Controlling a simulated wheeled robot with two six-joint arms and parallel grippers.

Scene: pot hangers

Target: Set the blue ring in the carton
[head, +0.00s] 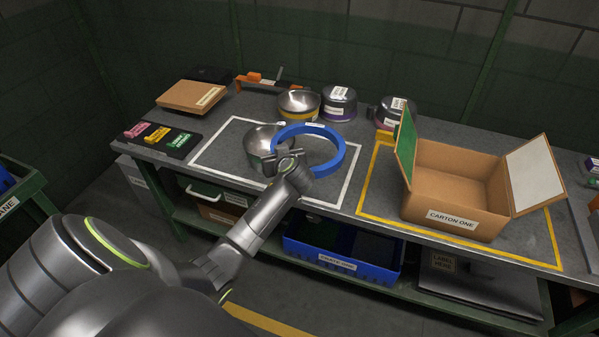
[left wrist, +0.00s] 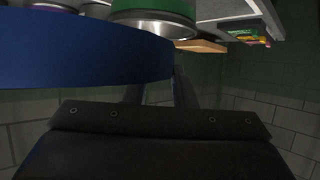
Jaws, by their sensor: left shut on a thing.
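The blue ring (head: 337,164) is held above the white-outlined area of the bench in the head view. My left gripper (head: 285,164) is shut on its near left side. The ring also fills the upper left of the left wrist view (left wrist: 80,55). The carton (head: 448,190), labelled CARTON ONE, stands open to the right inside a yellow outline, with flaps spread left and right. Its visible inside looks empty. The ring is apart from the carton. My right gripper is in neither view.
A metal bowl (head: 260,142) sits just behind my left gripper. Several pots, including a yellow-banded one (head: 299,104), stand at the back of the bench. The carton's raised green flap (head: 405,146) faces the ring. A blue crate (head: 342,262) sits on the shelf below.

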